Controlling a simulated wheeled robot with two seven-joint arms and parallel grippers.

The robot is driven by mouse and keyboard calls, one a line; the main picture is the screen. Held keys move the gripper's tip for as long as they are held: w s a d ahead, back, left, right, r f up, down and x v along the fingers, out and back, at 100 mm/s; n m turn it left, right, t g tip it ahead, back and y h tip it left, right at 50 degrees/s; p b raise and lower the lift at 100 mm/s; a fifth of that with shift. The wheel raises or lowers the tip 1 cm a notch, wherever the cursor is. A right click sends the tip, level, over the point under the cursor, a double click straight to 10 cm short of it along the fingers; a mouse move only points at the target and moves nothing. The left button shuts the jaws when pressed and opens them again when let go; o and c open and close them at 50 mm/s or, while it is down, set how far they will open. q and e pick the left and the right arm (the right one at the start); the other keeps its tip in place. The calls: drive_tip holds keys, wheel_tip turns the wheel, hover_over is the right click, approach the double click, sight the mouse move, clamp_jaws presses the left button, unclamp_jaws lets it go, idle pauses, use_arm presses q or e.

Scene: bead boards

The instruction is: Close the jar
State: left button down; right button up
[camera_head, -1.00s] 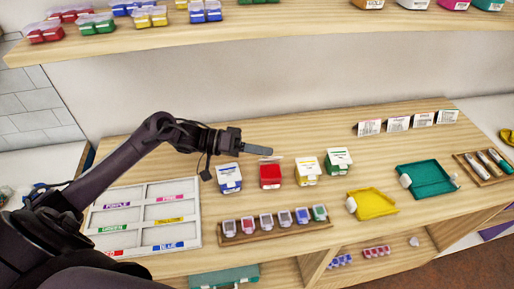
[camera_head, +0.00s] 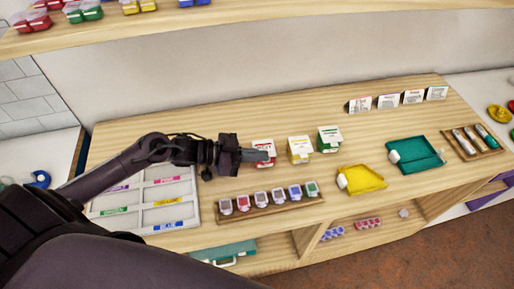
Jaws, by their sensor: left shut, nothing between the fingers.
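A row of small flip-top jars with white lids stands on the wooden table: a red jar (camera_head: 267,161), a yellow jar (camera_head: 299,150) and a green jar (camera_head: 329,139). My left gripper (camera_head: 262,155) is shut and empty. Its fingertips are in front of the red jar and hide its middle; I cannot tell if they touch it. A white top shows above the fingers, but whether that lid is fully down is unclear. The blue jar is not visible; my gripper covers that place. My right gripper is not in view.
A wooden rack (camera_head: 270,208) of small coloured vials is in front of the jars. A white sorting tray (camera_head: 138,214) lies left, partly under my left arm. A yellow dustpan-like tray (camera_head: 365,181) and a teal tray (camera_head: 420,158) are right. White label cards (camera_head: 388,101) stand behind.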

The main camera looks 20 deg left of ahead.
use_arm(q)
drive_tip(key=shift+s+d+f+m, duration=0.1)
drive_tip(key=shift+s+f+m, duration=0.05)
drive_tip(key=shift+f+m, duration=0.3)
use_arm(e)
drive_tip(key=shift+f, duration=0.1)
use_arm(q)
drive_tip(key=shift+r, duration=0.1)
drive_tip(key=s+a+r, duration=0.1)
drive_tip(key=a+r, duration=0.1)
drive_tip(key=s+a+r+p, duration=0.1)
drive_tip(key=s+a, duration=0.1)
drive_tip(key=s+a+r+p, duration=0.1)
drive_tip(key=a+r, duration=0.1)
drive_tip(key=a, duration=0.1)
drive_tip(key=shift+s+a+r, duration=0.1)
drive_tip(key=shift+s+r, duration=0.15)
drive_tip(key=shift+r, duration=0.1)
drive_tip(key=shift+s+a+r, duration=0.25)
drive_tip(key=shift+s+a, duration=0.1)
drive_tip(key=shift+a, duration=0.2)
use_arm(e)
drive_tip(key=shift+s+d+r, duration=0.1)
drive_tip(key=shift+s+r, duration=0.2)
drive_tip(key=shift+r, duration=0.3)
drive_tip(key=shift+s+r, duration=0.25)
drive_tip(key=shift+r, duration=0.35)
